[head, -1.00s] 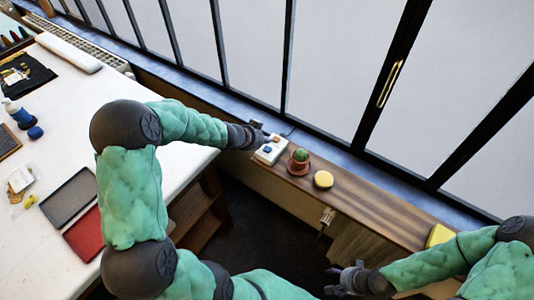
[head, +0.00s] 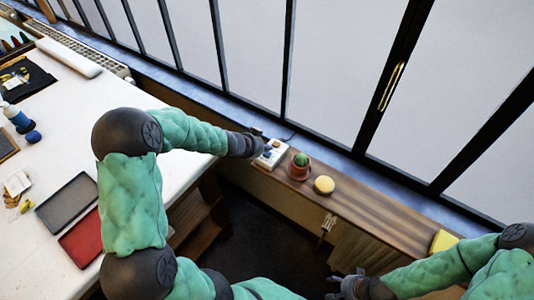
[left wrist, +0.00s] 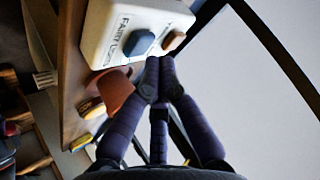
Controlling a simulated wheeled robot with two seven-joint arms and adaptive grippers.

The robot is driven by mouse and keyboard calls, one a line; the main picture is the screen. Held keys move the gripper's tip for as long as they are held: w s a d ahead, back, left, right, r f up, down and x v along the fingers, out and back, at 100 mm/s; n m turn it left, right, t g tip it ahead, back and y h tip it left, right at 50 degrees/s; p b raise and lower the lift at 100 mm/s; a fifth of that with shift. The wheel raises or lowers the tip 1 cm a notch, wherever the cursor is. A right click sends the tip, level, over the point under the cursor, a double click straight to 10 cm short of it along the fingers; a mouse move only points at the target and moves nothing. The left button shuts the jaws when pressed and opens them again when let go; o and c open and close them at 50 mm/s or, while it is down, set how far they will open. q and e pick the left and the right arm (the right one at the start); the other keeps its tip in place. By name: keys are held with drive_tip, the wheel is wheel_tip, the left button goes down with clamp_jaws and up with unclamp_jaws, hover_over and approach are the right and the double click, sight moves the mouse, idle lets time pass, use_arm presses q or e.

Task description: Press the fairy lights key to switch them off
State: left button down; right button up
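A white switch box (head: 278,154) stands on the wooden ledge by the window. In the left wrist view the box (left wrist: 100,30) bears a blue key (left wrist: 140,42) beside the words "FAIRY LIGHTS" and an orange-brown key (left wrist: 173,40) to its right. My left gripper (head: 264,149) reaches over the box from the left and hides part of it. In the left wrist view its dark fingertips (left wrist: 159,68) are together and empty, close below the two keys; I cannot tell whether they touch. My right gripper (head: 335,287) is empty, fingers apart, at the lower right, away from the box.
A cactus in a terracotta pot (head: 300,168) stands just right of the box, then a round yellow item (head: 324,185) and a yellow block (head: 443,241). The window frame (head: 290,60) rises behind. A white table (head: 70,135) with trays lies left.

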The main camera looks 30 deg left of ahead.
sight(266, 155)
use_arm(q)
drive_tip(key=shift+f, duration=0.1)
idle(0.6)
drive_tip(key=shift+f+b, duration=0.3)
drive_tip(key=shift+f, duration=0.05)
drive_tip(key=shift+f, duration=0.2)
idle(0.5)
drive_tip(key=shift+r+p, duration=0.65)
drive_tip(key=shift+r, duration=0.05)
wheel_tip(266, 155, up, 6)
drive_tip(key=p, duration=0.6)
drive_tip(key=shift+p, duration=0.35)
